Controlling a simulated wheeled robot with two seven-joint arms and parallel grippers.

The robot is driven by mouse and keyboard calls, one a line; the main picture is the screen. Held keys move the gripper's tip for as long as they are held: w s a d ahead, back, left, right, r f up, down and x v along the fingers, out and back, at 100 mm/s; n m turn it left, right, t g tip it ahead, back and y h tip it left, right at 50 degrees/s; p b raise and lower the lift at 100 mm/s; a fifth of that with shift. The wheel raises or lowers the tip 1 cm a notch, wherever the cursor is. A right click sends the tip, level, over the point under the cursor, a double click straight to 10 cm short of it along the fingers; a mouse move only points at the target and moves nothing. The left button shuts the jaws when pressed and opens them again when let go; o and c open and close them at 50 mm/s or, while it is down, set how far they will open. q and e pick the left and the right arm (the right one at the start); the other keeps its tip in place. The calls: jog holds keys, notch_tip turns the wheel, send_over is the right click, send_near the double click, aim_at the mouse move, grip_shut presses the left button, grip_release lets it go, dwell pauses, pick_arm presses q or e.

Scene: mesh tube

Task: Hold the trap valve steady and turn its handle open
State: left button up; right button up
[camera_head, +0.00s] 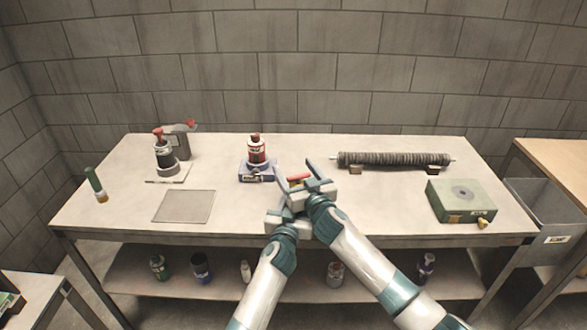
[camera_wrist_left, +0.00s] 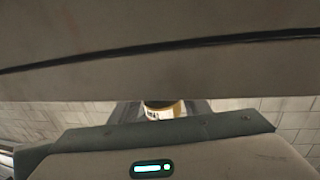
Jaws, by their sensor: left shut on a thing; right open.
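A red handle (camera_head: 298,178) shows between the fingers of my right gripper (camera_head: 295,167), which is open around or just above it. It appears to belong to the trap valve, whose body is mostly hidden behind my grippers. I cannot tell whether the right fingers touch the handle. My left gripper (camera_head: 279,212) is low at the table's front middle, its fingers largely hidden in the head view. In the left wrist view, a small yellow and white labelled part (camera_wrist_left: 163,110) shows between the left fingers, which are shut on the valve.
A red-capped bottle on a blue block (camera_head: 256,172) stands just left of my grippers. A ribbed mesh tube (camera_head: 395,160) lies behind right on supports. A green box (camera_head: 461,200) sits at right.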

jog(key=shift+w+a, duration=0.2)
jog(key=shift+w, duration=0.25)
jog(key=shift+c, duration=0.4)
jog(key=c, duration=1)
